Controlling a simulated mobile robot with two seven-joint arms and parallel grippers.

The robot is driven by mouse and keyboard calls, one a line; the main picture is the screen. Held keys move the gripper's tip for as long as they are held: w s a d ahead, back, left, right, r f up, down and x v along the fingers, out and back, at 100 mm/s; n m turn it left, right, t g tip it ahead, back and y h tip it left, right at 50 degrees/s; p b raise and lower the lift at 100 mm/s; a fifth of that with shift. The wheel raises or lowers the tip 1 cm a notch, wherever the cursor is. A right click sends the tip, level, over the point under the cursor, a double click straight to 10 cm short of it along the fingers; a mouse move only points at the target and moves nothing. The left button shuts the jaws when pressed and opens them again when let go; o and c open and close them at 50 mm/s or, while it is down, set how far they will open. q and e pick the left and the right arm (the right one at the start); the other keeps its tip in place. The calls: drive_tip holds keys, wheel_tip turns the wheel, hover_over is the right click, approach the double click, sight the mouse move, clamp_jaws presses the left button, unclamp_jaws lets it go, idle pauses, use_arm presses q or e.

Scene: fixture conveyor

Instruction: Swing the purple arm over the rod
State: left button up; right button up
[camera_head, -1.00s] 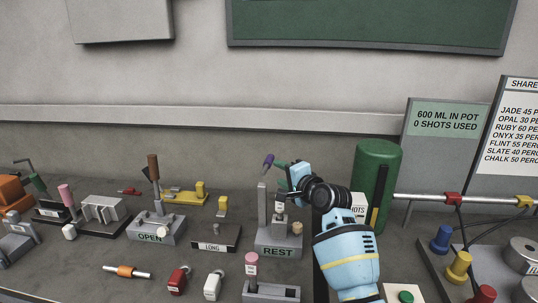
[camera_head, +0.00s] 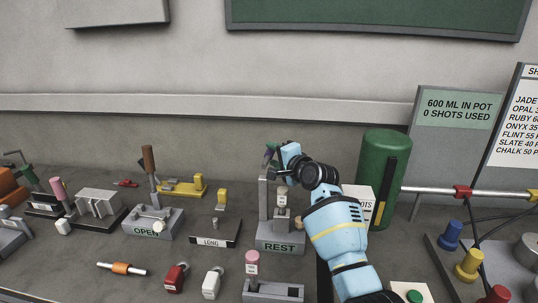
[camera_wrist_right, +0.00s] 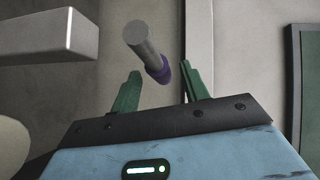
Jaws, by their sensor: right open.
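A grey fixture labelled REST (camera_head: 280,243) stands on the bench in the head view, with a tall upright post (camera_head: 264,208). The purple arm's tip (camera_head: 267,153) shows at the top of this post, partly hidden by my right gripper (camera_head: 271,157). In the right wrist view, a grey bar (camera_wrist_right: 143,42) with a purple end (camera_wrist_right: 160,73) lies between the green fingers of my right gripper (camera_wrist_right: 159,75). The fingers are open, with visible gaps on both sides. I cannot tell which piece is the rod. My left gripper is not in view.
A green cylinder (camera_head: 384,165) stands right of my right arm. Left of REST are an OPEN fixture (camera_head: 152,225) and a LONG block (camera_head: 213,236). A pink-topped fixture (camera_head: 273,291) is in front. Padlocks (camera_head: 212,284) lie on the bench.

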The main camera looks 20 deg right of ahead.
drive_tip(key=shift+w+a+f+b, duration=0.1)
drive_tip(key=shift+w+b, duration=0.05)
drive_tip(key=shift+w, duration=0.55)
drive_tip(key=shift+w+a+f+b, duration=0.1)
drive_tip(key=shift+w+b, duration=0.05)
drive_tip(key=shift+w, duration=0.55)
clamp_jaws()
